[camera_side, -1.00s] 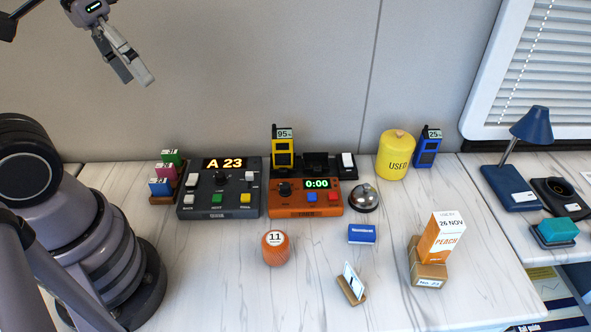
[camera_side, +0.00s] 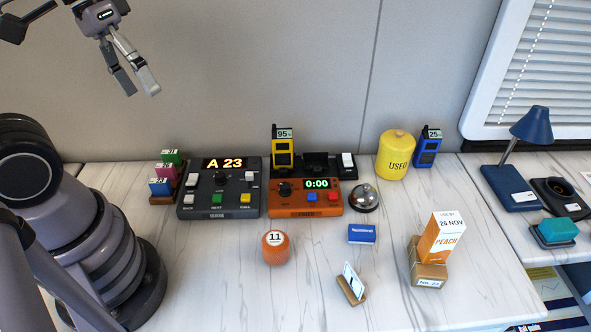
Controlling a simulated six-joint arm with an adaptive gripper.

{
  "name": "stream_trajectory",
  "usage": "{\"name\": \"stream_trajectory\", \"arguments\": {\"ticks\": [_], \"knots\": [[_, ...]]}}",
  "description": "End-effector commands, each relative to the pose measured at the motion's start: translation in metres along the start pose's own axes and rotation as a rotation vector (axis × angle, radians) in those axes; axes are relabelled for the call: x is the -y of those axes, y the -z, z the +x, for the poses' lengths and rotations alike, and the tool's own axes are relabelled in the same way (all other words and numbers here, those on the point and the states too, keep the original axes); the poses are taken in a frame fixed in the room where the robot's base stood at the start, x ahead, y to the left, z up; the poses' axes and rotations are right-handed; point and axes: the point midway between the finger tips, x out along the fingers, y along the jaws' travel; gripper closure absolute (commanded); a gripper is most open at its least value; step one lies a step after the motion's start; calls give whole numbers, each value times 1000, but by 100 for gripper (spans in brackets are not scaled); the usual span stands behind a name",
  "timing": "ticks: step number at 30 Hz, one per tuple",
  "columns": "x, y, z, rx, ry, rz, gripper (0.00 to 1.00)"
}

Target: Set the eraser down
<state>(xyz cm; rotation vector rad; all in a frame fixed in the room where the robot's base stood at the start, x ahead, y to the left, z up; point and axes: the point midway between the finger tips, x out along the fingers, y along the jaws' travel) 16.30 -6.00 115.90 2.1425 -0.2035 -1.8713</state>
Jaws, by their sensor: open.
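A small blue block with a white printed label, which looks like the eraser (camera_side: 361,234), lies flat on the white marble-patterned table (camera_side: 215,270), right of the orange round object marked 11. Nothing touches it. My gripper (camera_side: 141,91) is at the upper left, high above the table in front of the grey wall. Its two fingers point down and stand apart, with nothing between them. It is far from the blue block.
Behind the block stand a dark console (camera_side: 218,187), an orange timer box (camera_side: 305,198), a bell (camera_side: 364,198) and a yellow canister (camera_side: 396,155). In front are a small card stand (camera_side: 351,284) and an orange-white box (camera_side: 442,237) on a wooden base. The front left table is clear.

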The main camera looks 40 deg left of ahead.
Motion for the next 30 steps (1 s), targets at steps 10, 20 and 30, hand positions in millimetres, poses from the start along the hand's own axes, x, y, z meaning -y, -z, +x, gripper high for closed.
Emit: {"name": "stream_trajectory", "arguments": {"ticks": [10, 20, 30], "knots": [[-106, 34, 82, 626, -517, -580, 34], [-126, 119, 210, 778, -855, -1337, 34], [-49, 138, 348, 496, -919, -1884, 34]]}}
